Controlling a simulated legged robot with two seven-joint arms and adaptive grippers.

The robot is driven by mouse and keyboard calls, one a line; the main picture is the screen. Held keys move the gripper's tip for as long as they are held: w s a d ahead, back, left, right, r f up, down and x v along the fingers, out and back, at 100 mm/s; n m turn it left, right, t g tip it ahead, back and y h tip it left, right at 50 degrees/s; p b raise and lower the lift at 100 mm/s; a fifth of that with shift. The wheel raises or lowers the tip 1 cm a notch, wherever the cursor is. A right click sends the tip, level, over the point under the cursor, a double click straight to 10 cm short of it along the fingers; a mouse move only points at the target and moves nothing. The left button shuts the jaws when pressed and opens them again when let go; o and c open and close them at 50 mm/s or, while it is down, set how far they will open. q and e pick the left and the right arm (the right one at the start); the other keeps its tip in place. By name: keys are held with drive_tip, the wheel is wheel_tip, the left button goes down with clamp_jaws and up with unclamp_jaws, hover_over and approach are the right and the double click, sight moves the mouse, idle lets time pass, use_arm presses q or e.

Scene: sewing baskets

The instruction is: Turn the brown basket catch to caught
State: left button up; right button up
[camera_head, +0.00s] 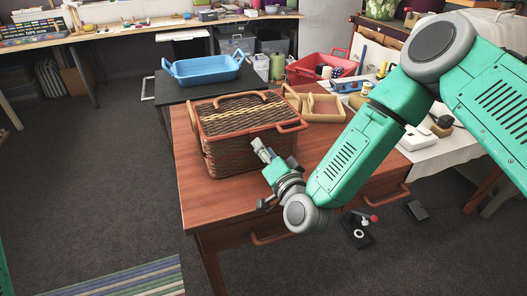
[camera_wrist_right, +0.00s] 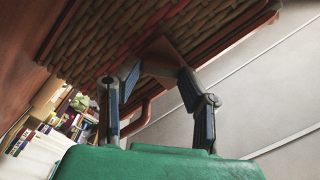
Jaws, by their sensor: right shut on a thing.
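The brown wicker basket (camera_head: 235,148), with a reddish-brown rim and a woven lid that looks closed, stands on the wooden table. My right gripper (camera_head: 262,150) reaches its front right side, below the rim. In the right wrist view the basket's weave (camera_wrist_right: 120,35) fills the top. There the two fingers of my right gripper (camera_wrist_right: 155,75) are at a small brown catch (camera_wrist_right: 162,55) on the basket, shut on it. The fingers partly hide the catch, and its exact angle cannot be told. A bit of my left arm shows at the lower left edge; its gripper is out of view.
A wooden divided tray (camera_head: 318,108) lies just behind and right of the basket. A blue tray (camera_head: 205,69) sits on a dark table behind. A red bin (camera_head: 318,66) is farther back. The table's front left (camera_head: 215,205) is bare.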

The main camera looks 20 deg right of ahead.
drive_tip(key=m, duration=0.2)
drive_tip(key=f+m+b, duration=0.1)
drive_tip(key=m, duration=0.1)
drive_tip(key=shift+s+d+m, duration=0.1)
drive_tip(key=shift+m, duration=0.2)
drive_tip(key=shift+m+b, duration=0.6)
drive_tip(key=shift+m, duration=0.8)
drive_tip(key=o, duration=1.1)
drive_tip(key=shift+o, duration=0.2)
drive_tip(key=shift+r, duration=0.15)
drive_tip(key=shift+r, duration=0.1)
drive_tip(key=s+d, duration=0.1)
drive_tip(key=s, duration=1)
drive_tip(key=shift+s+d, duration=0.25)
drive_tip(key=shift+s, duration=0.1)
